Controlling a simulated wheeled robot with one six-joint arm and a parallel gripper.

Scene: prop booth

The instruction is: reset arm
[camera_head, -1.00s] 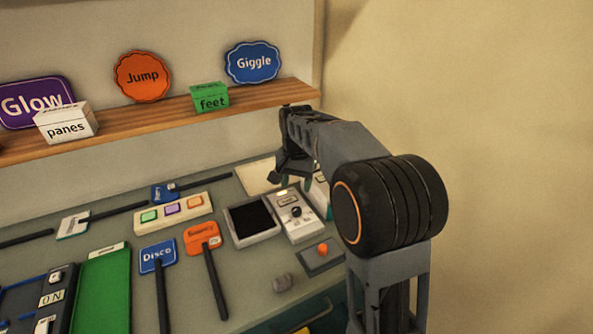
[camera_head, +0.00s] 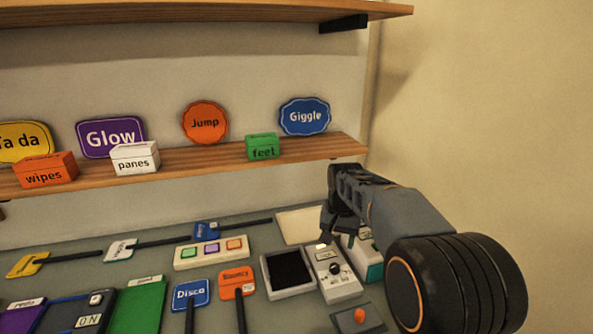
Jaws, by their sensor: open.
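My gripper (camera_head: 327,236) hangs at the end of my bent arm at the right of the head view. It points down over the back right of the counter, above a white box with a dark knob (camera_head: 335,270). Its fingers are small and partly hidden by the arm, and I see nothing held between them.
A wooden shelf (camera_head: 190,162) behind bears an orange "wipes" box (camera_head: 45,170), a white "panes" box (camera_head: 135,158) and a green "feet" box (camera_head: 262,147). The counter holds a black-pad tray (camera_head: 288,273), a three-button panel (camera_head: 211,253) and several paddle signs. A bare wall stands right.

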